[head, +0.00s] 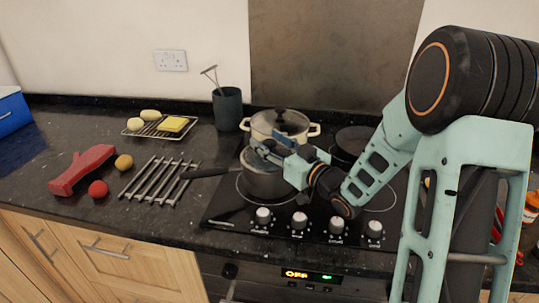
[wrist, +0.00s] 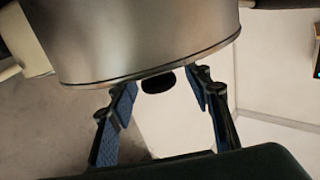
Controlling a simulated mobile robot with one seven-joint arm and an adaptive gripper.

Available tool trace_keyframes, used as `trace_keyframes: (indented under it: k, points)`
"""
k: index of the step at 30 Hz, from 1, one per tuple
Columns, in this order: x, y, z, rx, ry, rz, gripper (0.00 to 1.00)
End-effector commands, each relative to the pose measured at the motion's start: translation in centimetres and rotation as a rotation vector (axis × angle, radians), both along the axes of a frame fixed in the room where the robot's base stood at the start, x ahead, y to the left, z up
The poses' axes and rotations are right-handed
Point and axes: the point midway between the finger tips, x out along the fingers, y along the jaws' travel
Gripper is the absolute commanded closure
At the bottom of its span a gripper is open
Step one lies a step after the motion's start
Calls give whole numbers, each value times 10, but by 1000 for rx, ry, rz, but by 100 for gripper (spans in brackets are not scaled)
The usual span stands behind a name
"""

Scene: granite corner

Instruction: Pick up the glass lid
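A cream pot (head: 262,128) stands on the back left of the hob. It has a glass lid (head: 267,117) with a dark knob on top. A steel saucepan (head: 265,185) with a long dark handle stands in front of it; its top is partly hidden by my gripper (head: 268,148). In the wrist view a grey metal pan (wrist: 150,40) appears upside down, with a black knob (wrist: 158,80) just past its rim. My gripper's blue-padded fingers (wrist: 160,108) are apart, one on each side of the knob, with no visible contact. I cannot tell which lid this knob belongs to.
A dark frying pan (head: 354,140) lies at the back right of the hob. A utensil pot (head: 227,110), a metal rack (head: 158,182), a red oven mitt (head: 82,170) and a wire tray (head: 135,131) with food are on the left counter. Control knobs line the hob's front.

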Motion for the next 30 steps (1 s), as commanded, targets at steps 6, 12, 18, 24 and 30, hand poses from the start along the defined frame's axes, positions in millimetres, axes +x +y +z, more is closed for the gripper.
trace_keyframes:
  k: [6, 12, 18, 24, 30]
  points:
    - [0, 0, 0, 0, 0, 0, 81]
    - [0, 0, 0, 0, 0, 0, 100]
    - [0, 0, 1, 0, -2, 0, 100]
    - [1, 1, 6, 0, -2, 0, 100]
    - [6, 7, 22, 0, -4, 0, 100]
